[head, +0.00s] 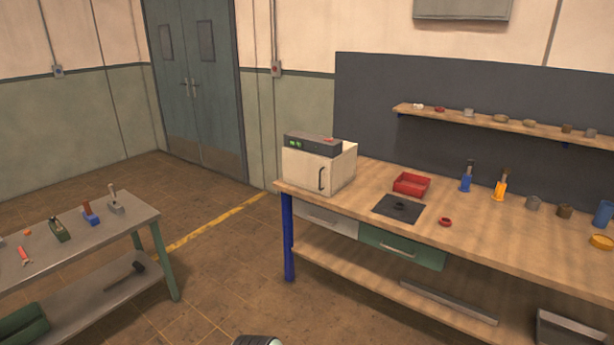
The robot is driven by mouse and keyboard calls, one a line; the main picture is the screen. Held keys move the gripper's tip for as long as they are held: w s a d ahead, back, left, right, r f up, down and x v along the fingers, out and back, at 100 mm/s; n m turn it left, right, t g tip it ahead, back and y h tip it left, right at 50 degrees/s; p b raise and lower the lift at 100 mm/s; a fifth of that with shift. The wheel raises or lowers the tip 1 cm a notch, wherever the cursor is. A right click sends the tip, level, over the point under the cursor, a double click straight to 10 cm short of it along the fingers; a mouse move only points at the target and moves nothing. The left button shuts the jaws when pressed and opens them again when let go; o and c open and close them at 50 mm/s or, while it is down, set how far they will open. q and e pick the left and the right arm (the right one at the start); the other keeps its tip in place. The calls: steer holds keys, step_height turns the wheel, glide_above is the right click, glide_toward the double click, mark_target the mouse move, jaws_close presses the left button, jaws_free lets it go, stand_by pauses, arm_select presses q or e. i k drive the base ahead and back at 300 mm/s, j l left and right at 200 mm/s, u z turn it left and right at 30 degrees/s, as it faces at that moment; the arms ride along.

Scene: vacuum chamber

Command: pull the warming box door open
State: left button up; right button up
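The warming box (345,164) is a cream box with a dark control panel on top, standing at the left end of the wooden workbench. Its door (304,171) faces front and looks shut, with a dark vertical handle (321,179) on its right side. Green lights and a red mark show on the panel (312,144). Neither of my grippers can be made out in the head view. Only a small rounded grey piece, perhaps part of me, shows at the bottom edge.
The wooden workbench (470,238) holds a red tray (411,184), a dark plate (399,208) and several small items. A grey table (85,232) with tools stands at left. Open floor (222,268) lies between them. A shelf (480,120) hangs behind the bench.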

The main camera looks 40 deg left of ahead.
mark_target(303, 170)
steer(key=u, duration=0.55)
steer(key=i+u, duration=0.7)
steer(key=i+l+u, duration=0.15)
steer(key=i+u, duration=0.2)
steer(key=i, duration=0.15)
